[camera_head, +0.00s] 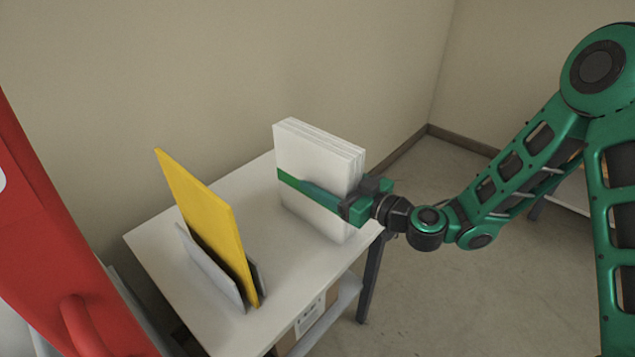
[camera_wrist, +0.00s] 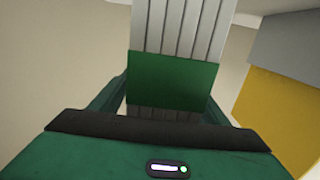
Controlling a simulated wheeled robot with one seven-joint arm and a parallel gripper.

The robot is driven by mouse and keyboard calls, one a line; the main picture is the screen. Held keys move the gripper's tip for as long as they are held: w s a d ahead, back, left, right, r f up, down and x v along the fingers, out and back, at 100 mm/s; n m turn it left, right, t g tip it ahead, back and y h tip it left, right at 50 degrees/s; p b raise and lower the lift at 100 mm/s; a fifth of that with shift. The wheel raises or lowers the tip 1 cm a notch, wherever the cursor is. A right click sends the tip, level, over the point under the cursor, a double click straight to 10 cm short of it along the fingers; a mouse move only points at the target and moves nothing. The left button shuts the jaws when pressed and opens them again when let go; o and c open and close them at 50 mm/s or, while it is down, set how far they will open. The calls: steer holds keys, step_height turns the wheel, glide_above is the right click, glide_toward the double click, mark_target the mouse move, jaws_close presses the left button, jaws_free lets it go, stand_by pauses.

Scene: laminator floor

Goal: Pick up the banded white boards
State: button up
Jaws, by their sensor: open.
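The banded white boards (camera_head: 318,165) stand upright as a stack on the white table, with a green band (camera_wrist: 172,82) around the middle. My gripper (camera_head: 338,195) is at the right-hand edge of the stack, at band height. It is open, with one finger along the broad near face and the other hidden behind the stack in the head view. In the wrist view the board edges (camera_wrist: 180,25) run between the two fingers of my gripper (camera_wrist: 168,92). A gap shows at the left finger; the right finger is close to the band, and contact cannot be told.
A yellow board (camera_head: 208,225) stands in a grey holder (camera_head: 207,268) left of the stack, with free table between them. The white table (camera_head: 150,238) is against the wall. A red object (camera_head: 50,240) stands at the left. Open floor (camera_head: 450,300) lies right of the table.

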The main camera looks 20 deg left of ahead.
steer(key=shift+w+a, duration=0.15)
steer(key=shift+a, duration=0.25)
steer(key=c, duration=1.5)
steer(key=shift+c, duration=0.3)
steer(key=shift+r, duration=0.2)
